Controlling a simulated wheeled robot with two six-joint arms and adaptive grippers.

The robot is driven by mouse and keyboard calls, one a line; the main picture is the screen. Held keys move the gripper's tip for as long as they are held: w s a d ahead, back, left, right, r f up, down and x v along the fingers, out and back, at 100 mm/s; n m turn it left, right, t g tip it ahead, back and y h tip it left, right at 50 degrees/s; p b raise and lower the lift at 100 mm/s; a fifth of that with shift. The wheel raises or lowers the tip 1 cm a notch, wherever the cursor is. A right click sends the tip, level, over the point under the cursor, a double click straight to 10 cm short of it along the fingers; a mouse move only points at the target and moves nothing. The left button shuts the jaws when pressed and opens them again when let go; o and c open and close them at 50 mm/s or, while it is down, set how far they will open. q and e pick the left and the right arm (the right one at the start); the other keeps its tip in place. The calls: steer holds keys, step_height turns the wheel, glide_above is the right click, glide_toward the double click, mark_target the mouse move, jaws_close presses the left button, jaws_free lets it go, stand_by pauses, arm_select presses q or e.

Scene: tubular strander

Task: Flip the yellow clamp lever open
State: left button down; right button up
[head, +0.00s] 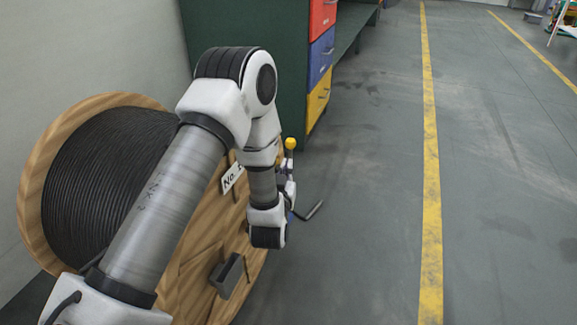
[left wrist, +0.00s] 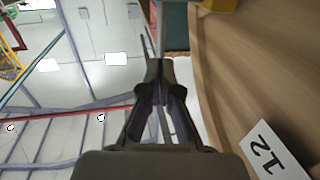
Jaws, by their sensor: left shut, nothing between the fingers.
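A yellow rounded knob (head: 291,144) sits on a short upright stem beside the wooden drum's face in the head view. It looks like the end of the clamp lever; its lower part is hidden by my arm. My left arm reaches over the drum and bends down in front of its face. My left gripper (left wrist: 157,72) is shut and empty, seen close up in the left wrist view, with the drum's flange to its right. In the head view it is mostly hidden behind my wrist. I cannot tell whether it touches the lever. My right gripper is not in view.
The wooden drum (head: 92,103) holds black cable. A bent dark rod (head: 314,211) sticks out right of my wrist. A number plate (left wrist: 272,152) is on the flange. A green cabinet (head: 240,25) with coloured drawers stands behind. The floor (head: 370,200) to the right is clear.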

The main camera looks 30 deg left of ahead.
mark_target(290, 153)
arm_select(q)
steer(key=b+x, duration=0.1)
steer(key=x, duration=0.1)
steer(key=shift+w+a+f, duration=0.15)
steer(key=shift+w+a, duration=0.05)
steer(key=shift+w, duration=0.15)
steer(key=shift+w+a, duration=0.15)
steer(key=shift+w, duration=0.25)
